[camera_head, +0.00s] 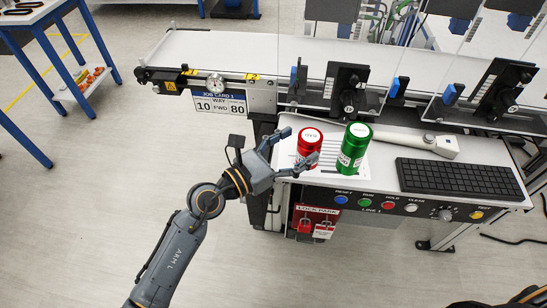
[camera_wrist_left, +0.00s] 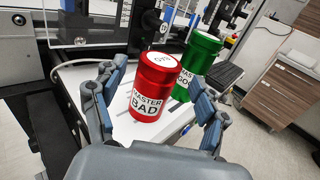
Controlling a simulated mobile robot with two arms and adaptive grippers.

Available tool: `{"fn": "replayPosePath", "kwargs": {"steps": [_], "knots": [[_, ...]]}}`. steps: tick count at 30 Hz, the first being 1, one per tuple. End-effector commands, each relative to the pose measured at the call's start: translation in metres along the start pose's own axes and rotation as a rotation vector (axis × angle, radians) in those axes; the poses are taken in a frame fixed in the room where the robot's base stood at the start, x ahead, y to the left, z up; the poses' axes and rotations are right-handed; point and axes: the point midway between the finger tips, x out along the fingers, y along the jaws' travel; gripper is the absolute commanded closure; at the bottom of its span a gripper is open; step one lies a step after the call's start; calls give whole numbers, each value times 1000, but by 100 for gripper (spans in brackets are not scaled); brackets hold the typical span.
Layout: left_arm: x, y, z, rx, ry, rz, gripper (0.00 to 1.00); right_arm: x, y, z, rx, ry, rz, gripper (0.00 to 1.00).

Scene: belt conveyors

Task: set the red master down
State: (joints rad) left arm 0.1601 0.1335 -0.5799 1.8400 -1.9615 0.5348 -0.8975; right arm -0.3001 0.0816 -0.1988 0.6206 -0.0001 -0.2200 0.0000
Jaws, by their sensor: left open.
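The red master (camera_head: 309,150) is a red can with a white label and a pale round top. It stands upright on a white sheet at the left end of the control desk. In the left wrist view the red master (camera_wrist_left: 155,85) shows the label "MASTER BAD". My left gripper (camera_head: 303,146) is open, with one finger on each side of the can. In the wrist view the fingers (camera_wrist_left: 158,88) stand apart with visible gaps to the can. My right gripper is out of view.
A green can (camera_head: 354,149) stands close to the right of the red one. A pale handheld device (camera_head: 440,146) and a black keyboard (camera_head: 460,180) lie farther right. The conveyor (camera_head: 230,52) with its uprights runs behind. A button panel (camera_head: 400,206) fronts the desk.

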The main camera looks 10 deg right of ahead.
Motion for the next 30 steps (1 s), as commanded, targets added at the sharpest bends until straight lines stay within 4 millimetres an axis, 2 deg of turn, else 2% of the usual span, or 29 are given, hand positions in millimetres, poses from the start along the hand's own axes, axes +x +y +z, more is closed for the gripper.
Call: {"fn": "replayPosePath", "kwargs": {"steps": [3,9,15,23,26,29,30], "knots": [[-29,0,-4,4,4,1,27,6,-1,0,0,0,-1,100],[-64,0,-3,1,3,0,27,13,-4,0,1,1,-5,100],[-79,0,-1,1,1,0,27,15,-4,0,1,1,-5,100],[-80,0,0,-9,-3,1,27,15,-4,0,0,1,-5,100],[-81,4,2,-109,-38,14,27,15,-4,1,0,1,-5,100],[-85,17,7,-367,-130,49,27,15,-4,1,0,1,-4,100],[-88,25,7,-513,-182,70,27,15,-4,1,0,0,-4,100]]}}
